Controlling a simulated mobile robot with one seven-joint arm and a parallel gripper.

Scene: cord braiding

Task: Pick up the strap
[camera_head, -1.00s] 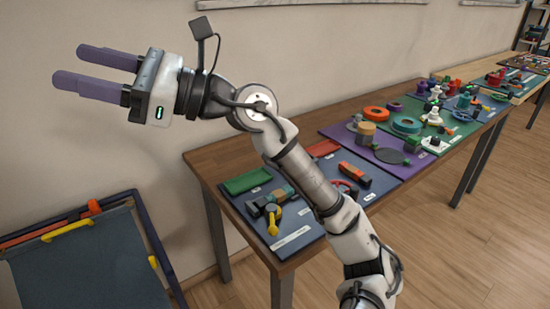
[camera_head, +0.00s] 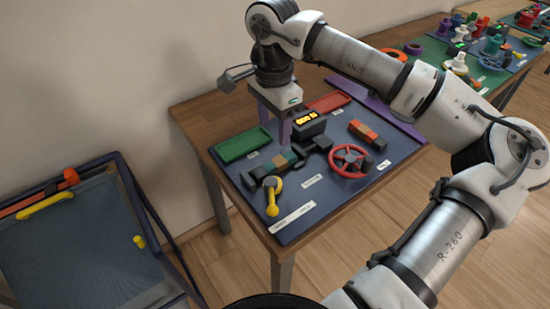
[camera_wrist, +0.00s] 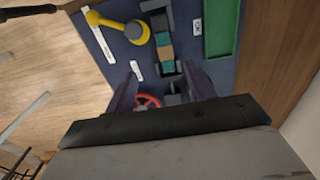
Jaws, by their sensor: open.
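No piece is plainly recognisable as the strap. A banded teal and brown piece (camera_head: 279,162) lies in a dark fixture on the blue mat; it also shows between my fingertips' directions in the wrist view (camera_wrist: 165,50). A similar orange and dark banded piece (camera_head: 364,132) lies further right.
On the blue mat (camera_head: 335,200) are a green tray (camera_head: 243,145), a red tray (camera_head: 329,103), a red handwheel (camera_head: 351,160) and a yellow lever (camera_head: 272,196). More mats with coloured parts continue right along the table. A dark framed panel (camera_head: 80,240) stands at the left.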

